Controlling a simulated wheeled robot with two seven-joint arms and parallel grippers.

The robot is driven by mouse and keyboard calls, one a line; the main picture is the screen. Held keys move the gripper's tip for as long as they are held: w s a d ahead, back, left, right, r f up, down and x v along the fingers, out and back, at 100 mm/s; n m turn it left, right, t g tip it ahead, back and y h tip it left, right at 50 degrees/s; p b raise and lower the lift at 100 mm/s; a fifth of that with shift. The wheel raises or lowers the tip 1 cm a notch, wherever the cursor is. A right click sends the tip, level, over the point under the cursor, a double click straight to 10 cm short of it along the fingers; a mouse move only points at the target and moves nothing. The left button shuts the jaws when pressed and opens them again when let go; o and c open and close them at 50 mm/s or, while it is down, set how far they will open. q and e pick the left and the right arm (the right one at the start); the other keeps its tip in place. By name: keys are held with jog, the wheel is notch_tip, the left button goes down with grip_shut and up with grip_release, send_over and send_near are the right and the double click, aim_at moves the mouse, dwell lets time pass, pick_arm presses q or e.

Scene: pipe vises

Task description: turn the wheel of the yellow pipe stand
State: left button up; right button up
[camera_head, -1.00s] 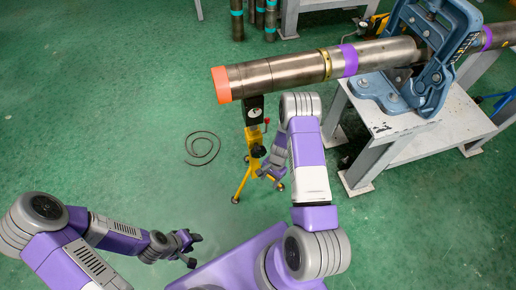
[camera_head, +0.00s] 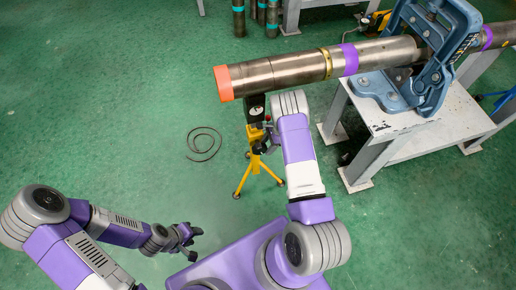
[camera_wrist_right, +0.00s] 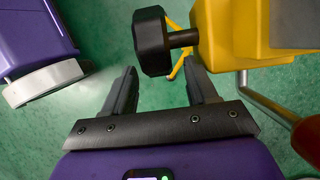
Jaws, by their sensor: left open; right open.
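The yellow pipe stand (camera_head: 254,171) stands on the floor under the orange-capped end of a steel pipe (camera_head: 290,70). Its black wheel (camera_head: 259,147) is on the stand's near side. In the right wrist view the wheel (camera_wrist_right: 152,42) is a black faceted knob on a short shaft from the yellow body (camera_wrist_right: 230,35). My right gripper (camera_wrist_right: 165,78) is open, its two fingers pointing at the wheel, which lies just past the tips, roughly between them. In the head view my right gripper (camera_head: 268,138) is partly hidden by my arm. My left gripper (camera_head: 196,240) is open and empty over the floor.
A blue pipe vise (camera_head: 430,65) on a grey-white bench (camera_head: 405,120) holds the pipe at right. A metal bar with a red end (camera_wrist_right: 308,140) shows beside the stand. A coiled cable (camera_head: 203,144) lies on the floor left of the stand.

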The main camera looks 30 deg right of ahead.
aim_at(260, 145)
jog(key=a, duration=0.2)
jog(key=w+a, duration=0.1)
jog(key=a, duration=0.1)
jog(key=shift+a, duration=0.1)
jog(key=shift+a+f+b, duration=0.1)
jog(key=shift+f+b, duration=0.35)
jog(key=shift+f, duration=0.15)
